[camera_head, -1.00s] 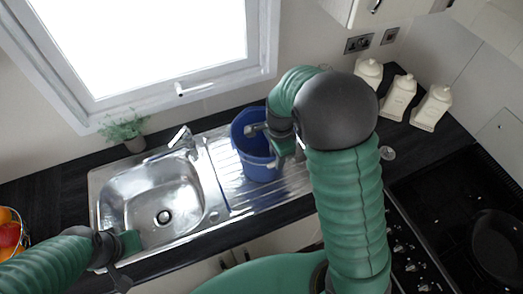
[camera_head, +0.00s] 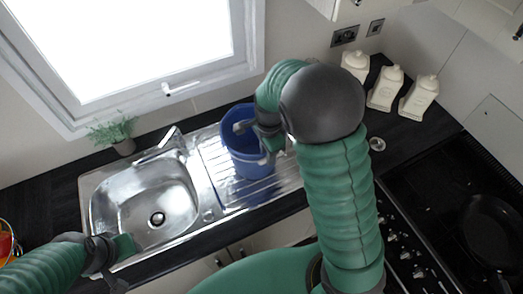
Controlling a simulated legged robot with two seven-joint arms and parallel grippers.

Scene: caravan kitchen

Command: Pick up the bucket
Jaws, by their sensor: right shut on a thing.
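The blue bucket (camera_head: 240,163) stands upright on the ribbed drainboard, right of the sink basin. My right gripper (camera_head: 256,142) is at the bucket's right side, with one finger over the opening and the other outside. It is shut on the bucket's wall near the rim. My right arm hides part of the bucket's right edge. My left gripper (camera_head: 116,262) is low at the left, by the front edge of the sink and apart from the bucket. I cannot tell whether its fingers are open.
The steel sink (camera_head: 150,205) with its tap (camera_head: 172,142) lies left of the bucket. A potted plant (camera_head: 113,133) stands behind it. White canisters (camera_head: 386,88) stand at the back right. A black pan (camera_head: 490,230) sits on the hob. A fruit bowl (camera_head: 6,243) is at the far left.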

